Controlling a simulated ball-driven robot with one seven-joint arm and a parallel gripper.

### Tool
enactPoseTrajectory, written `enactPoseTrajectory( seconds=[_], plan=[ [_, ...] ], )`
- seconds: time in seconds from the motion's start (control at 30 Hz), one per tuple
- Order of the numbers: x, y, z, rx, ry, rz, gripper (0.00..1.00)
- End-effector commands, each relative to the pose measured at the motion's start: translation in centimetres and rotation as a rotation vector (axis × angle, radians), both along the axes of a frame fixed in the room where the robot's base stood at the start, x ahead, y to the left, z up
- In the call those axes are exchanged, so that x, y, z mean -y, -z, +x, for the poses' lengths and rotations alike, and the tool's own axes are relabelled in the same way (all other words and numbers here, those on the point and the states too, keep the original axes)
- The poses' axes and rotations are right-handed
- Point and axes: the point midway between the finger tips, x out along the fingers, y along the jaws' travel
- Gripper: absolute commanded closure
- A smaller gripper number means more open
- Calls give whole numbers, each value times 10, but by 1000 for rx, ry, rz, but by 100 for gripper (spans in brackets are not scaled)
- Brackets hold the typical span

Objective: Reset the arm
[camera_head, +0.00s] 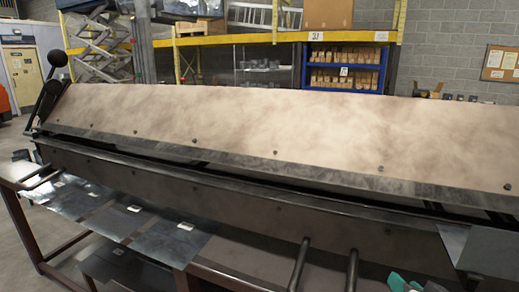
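My gripper and arm are not clearly visible in the head view. A long forming machine (240,120) with a tan, blotchy upper plate fills the middle of the picture. A dark metal beam (240,190) runs below the plate, with a narrow dark gap between them. A lever with a round black knob (57,58) stands at the machine's left end.
Flat metal sheets (115,222) with small white labels lie at the lower left, by a brown metal frame (22,232). A grey sheet-metal piece (490,252) and a small green object (397,282) are at the lower right. Yellow shelving (225,40) stands behind.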

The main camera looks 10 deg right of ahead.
Motion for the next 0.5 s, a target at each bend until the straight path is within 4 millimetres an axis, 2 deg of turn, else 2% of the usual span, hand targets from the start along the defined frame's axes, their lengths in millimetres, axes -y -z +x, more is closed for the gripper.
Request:
enactPoseTrajectory(
  seconds=[0.03, 0.1, 0.17, 0.3, 0.4, 0.5],
  plan=[
    [-13, 36, -13, -104, -36, 2, 63],
    [-28, 77, -34, -245, -90, -3, 63],
    [-41, 110, -55, -364, -144, -9, 63],
    [-68, 179, -117, -644, -288, -25, 63],
    [-82, 215, -164, -822, -395, -37, 63],
    [-90, 239, -205, -964, -486, -46, 63]
  ],
)
